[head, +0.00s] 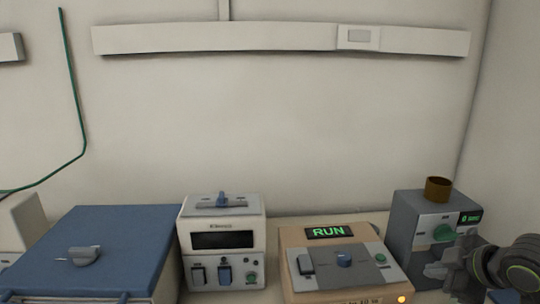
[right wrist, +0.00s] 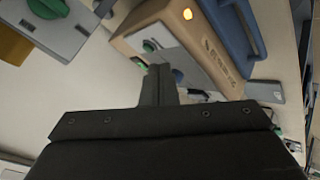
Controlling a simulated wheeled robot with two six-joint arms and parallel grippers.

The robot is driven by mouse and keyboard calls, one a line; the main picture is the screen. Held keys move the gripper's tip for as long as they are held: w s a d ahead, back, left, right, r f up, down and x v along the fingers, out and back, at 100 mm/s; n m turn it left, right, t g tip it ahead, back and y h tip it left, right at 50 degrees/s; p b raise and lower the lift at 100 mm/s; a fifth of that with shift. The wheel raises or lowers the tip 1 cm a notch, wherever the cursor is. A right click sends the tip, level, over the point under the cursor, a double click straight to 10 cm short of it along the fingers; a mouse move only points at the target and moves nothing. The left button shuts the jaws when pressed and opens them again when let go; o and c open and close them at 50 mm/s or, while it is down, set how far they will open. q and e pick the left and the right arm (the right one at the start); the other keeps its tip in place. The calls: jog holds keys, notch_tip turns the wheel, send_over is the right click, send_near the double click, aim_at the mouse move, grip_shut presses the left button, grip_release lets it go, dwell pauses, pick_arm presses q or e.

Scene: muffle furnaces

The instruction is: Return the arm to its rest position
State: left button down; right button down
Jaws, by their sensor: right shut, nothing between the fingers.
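My right gripper (head: 452,272) shows at the lower right of the head view, in front of the grey unit (head: 405,222) with a green knob. In the right wrist view its fingers (right wrist: 160,80) are together with nothing between them. The tan unit (head: 292,262) with a green lit RUN display (head: 328,232) stands to its left; its orange lamp (head: 401,299) is lit. The tan unit also shows beyond the fingers in the right wrist view (right wrist: 205,35). My left gripper is out of view.
A brown cylinder (head: 438,189) stands on the grey unit. A white instrument (head: 222,260) with a dark display and a blue-lidded box (head: 110,238) stand farther left. A white rail (head: 240,38) runs along the wall.

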jog(key=s+a+f+m+g+h, duration=0.1)
jog(key=s+f+m, duration=0.2)
jog(key=s+f, duration=0.45)
jog(key=s+a+f+m+g+h, duration=0.1)
jog(key=s+f+m, duration=0.3)
jog(key=f, duration=0.7)
jog(key=s+f+m+g+h, duration=0.1)
jog(key=s+f+m, duration=0.15)
jog(key=s, duration=0.35)
jog(key=s+a+f+m+g+h, duration=0.1)
jog(key=s+f, duration=0.2)
jog(key=s, duration=0.3)
jog(key=s+f+m+g, duration=0.1)
jog(key=s+f+m, duration=0.1)
jog(key=s, duration=0.3)
notch_tip(320, 180, down, 26)
jog(key=s+d+g, duration=0.1)
jog(key=d, duration=0.1)
jog(key=s+a+f+g, duration=0.1)
jog(key=s+f, duration=1.3)
jog(key=s, duration=0.1)
jog(key=shift+a+f+g, duration=0.3)
jog(key=shift+a+f, duration=0.05)
jog(key=shift+f, duration=0.05)
dwell(1.3)
